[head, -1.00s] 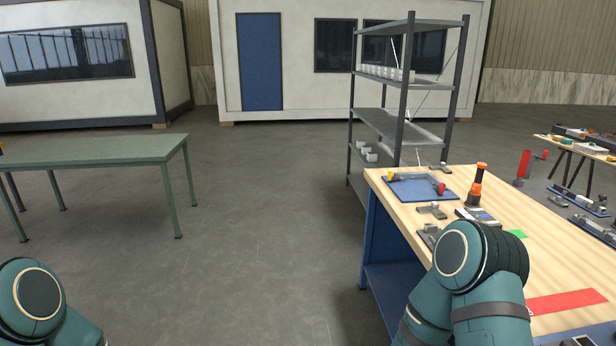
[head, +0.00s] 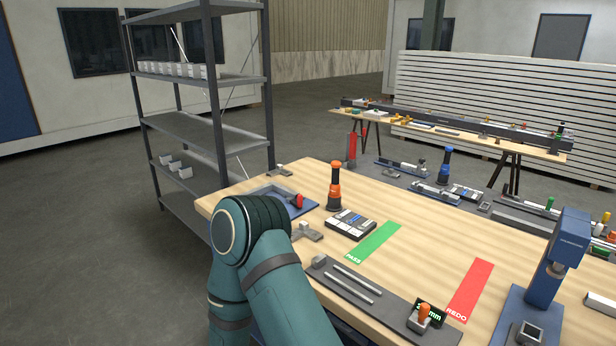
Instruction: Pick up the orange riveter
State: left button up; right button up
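The orange riveter (head: 335,187) stands upright on the wooden workbench (head: 415,250), near its far edge. It has an orange top and a black lower part with an orange band. Nothing touches it from my side. One of my arms shows only as teal links at the lower left of the middle, in front of the bench's left end. Neither gripper is in view.
A black case (head: 351,224) stands just in front of the riveter. A blue tray (head: 290,203) lies to its left, partly hidden by my arm. Green PASS (head: 374,242) and red REDO (head: 470,290) strips lie to the right. A blue press (head: 562,262) stands at the right.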

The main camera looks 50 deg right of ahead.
aim_at(335, 187)
jog(key=i, duration=1.5)
jog(key=i+z, duration=0.1)
jog(key=i, duration=0.6)
jog(key=i+j+z, duration=0.15)
jog(key=i, duration=0.55)
jog(key=z, duration=1.55)
jog(key=j, duration=0.1)
